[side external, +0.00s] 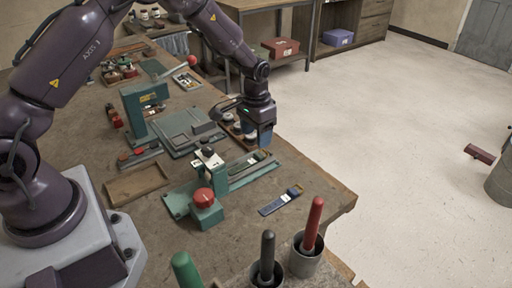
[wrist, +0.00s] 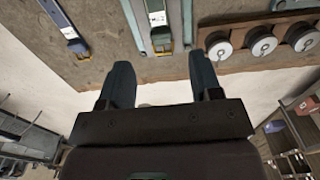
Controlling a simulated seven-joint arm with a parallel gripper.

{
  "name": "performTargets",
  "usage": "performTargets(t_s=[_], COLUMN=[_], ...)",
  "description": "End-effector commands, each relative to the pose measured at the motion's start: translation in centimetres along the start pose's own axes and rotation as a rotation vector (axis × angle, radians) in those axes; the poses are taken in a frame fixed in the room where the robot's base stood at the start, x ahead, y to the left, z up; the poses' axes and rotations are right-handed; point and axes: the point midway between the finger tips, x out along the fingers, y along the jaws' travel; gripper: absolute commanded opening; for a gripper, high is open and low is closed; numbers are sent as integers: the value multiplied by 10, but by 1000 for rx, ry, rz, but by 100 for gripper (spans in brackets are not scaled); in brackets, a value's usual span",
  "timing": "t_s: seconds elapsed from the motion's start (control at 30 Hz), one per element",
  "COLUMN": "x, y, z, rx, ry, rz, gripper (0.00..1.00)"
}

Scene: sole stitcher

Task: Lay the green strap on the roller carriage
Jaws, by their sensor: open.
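A dark green strap with a white label and a yellow band (wrist: 157,18) lies lengthwise between two teal rails in the wrist view. In the side view the strap (side external: 262,157) lies in the long teal channel (side external: 240,180) of the stitcher; I cannot tell whether this channel is the roller carriage. My gripper (side external: 258,139) points down near the channel's far end. In the wrist view my gripper (wrist: 160,62) is open and empty, its fingers spread to either side of the strap's near end. The strap's other end is cut off in the wrist view.
A blue strap (side external: 281,201) lies loose on the table. A wooden holder with several white rollers (wrist: 262,43) is close beside my gripper. A red-knobbed machine (side external: 206,209) and cups with red (side external: 313,222) and black handles stand nearer the camera. The table edge is close.

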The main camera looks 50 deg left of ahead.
Motion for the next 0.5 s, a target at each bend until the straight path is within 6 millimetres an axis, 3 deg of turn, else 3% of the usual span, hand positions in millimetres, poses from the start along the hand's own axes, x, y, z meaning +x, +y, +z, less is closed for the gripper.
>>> performTargets(t_s=[0.2,0.5], x=[-40,-56], y=[0,0], z=[-1,0], rx=[0,1], ry=[2,1], rz=[-1,-1], gripper=[58,58])
